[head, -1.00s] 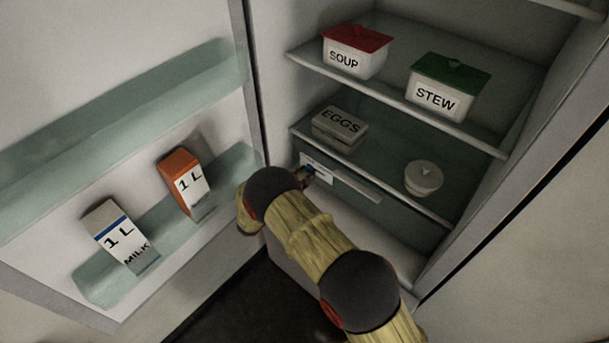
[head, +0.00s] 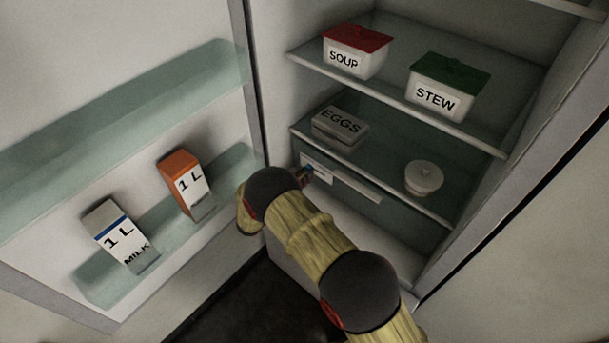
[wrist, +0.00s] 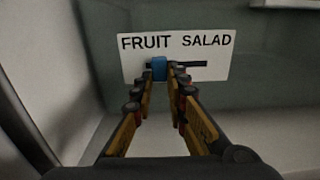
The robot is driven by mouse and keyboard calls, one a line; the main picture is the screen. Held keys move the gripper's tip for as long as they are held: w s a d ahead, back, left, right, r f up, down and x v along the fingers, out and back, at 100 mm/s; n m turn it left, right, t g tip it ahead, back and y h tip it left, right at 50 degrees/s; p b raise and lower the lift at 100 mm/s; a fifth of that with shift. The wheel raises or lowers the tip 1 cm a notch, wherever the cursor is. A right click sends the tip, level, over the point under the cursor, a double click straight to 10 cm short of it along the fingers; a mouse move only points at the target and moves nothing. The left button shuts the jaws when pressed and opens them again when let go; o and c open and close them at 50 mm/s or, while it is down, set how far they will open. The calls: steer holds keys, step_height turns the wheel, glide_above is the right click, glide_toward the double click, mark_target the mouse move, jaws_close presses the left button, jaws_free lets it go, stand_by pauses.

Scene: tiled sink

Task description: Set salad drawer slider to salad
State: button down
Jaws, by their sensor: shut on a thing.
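The salad drawer (head: 352,196) is under the lower fridge shelf. Its white label (wrist: 217,50) reads FRUIT on the left and SALAD on the right, above a dark horizontal slot (wrist: 192,64). The blue slider (wrist: 160,68) sits in the left part of the slot, on the FRUIT side. A short piece of slot shows left of it and a longer piece right. My gripper (wrist: 160,72) is shut on the slider, one finger on each side.
The drawer's handle ledge (head: 358,188) is right of the label. An eggs box (head: 340,130) and a white lidded pot (head: 424,179) stand on the shelf above. The open fridge door with cartons (head: 187,184) is at the left. The fridge side wall is close left of my gripper.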

mark_target(323, 177)
steer(key=s+d+p, duration=0.2)
steer(key=s+d, duration=0.1)
steer(key=shift+s+d+r, duration=0.15)
steer(key=shift+s+d, duration=0.2)
steer(key=shift+d, duration=0.05)
steer(key=shift+s+d+f, duration=0.1)
steer(key=shift+s+f, duration=0.05)
steer(key=shift+f, duration=0.05)
steer(key=c, duration=1.8)
jaws_free()
steer(key=shift+d, duration=0.1)
steer(key=shift+o, duration=0.2)
steer(key=shift+s+a, duration=0.25)
steer(key=shift+a, duration=0.1)
steer(key=v, duration=1.1)
steer(key=shift+s, duration=0.1)
